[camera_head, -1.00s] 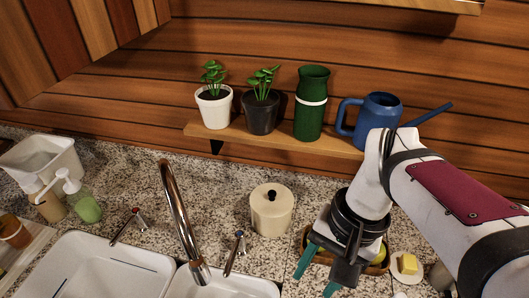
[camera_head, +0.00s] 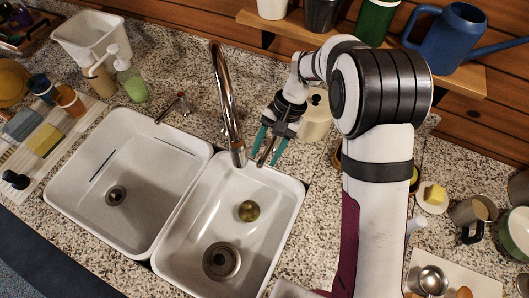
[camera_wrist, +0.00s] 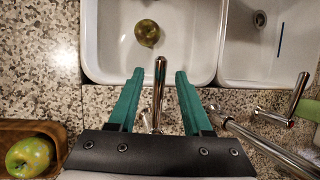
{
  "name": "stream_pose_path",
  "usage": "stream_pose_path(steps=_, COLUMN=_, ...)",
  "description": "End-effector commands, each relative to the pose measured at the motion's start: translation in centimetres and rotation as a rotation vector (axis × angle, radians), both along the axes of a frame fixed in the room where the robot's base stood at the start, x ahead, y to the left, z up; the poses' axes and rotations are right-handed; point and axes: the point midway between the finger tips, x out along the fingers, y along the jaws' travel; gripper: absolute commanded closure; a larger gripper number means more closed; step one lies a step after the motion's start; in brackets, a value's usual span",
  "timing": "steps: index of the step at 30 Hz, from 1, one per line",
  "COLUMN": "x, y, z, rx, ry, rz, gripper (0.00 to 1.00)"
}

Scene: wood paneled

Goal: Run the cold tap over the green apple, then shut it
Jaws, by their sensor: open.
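A green apple (camera_head: 249,211) lies in the right sink basin (camera_head: 285,215), beyond the drain; it also shows in the wrist view (camera_wrist: 147,33). The steel spout (camera_head: 224,100) arches over the basins, and no water shows from it. My gripper (camera_head: 268,150) is open at the right tap handle (camera_wrist: 159,85). In the wrist view the handle stands between the teal fingers (camera_wrist: 155,85), with gaps on both sides. The left tap handle (camera_head: 175,107) has a red mark; the right one's mark is hidden. A second green apple (camera_wrist: 30,155) sits in a wooden tray (camera_wrist: 62,133).
The left basin (camera_head: 135,160) is empty. A cream pot (camera_head: 317,118) stands behind my gripper. Soap bottles (camera_head: 130,75) stand at the left. A shelf (camera_head: 285,32) with plants and a blue watering can (camera_head: 452,38) runs along the back.

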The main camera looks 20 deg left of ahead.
Motion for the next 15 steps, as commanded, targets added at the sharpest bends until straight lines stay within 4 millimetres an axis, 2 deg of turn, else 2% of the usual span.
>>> stream_pose_path(steps=5, x=-0.6, y=0.3, z=-1.4, rx=0.000, ry=0.000, rz=0.001, gripper=0.50)
stream_pose_path(steps=13, x=-0.6, y=0.3, z=-1.6, rx=0.000, ry=-0.001, rz=0.000, gripper=0.50)
stream_pose_path(steps=15, x=-0.6, y=0.3, z=-1.6, rx=0.000, ry=-0.001, rz=0.000, gripper=0.63)
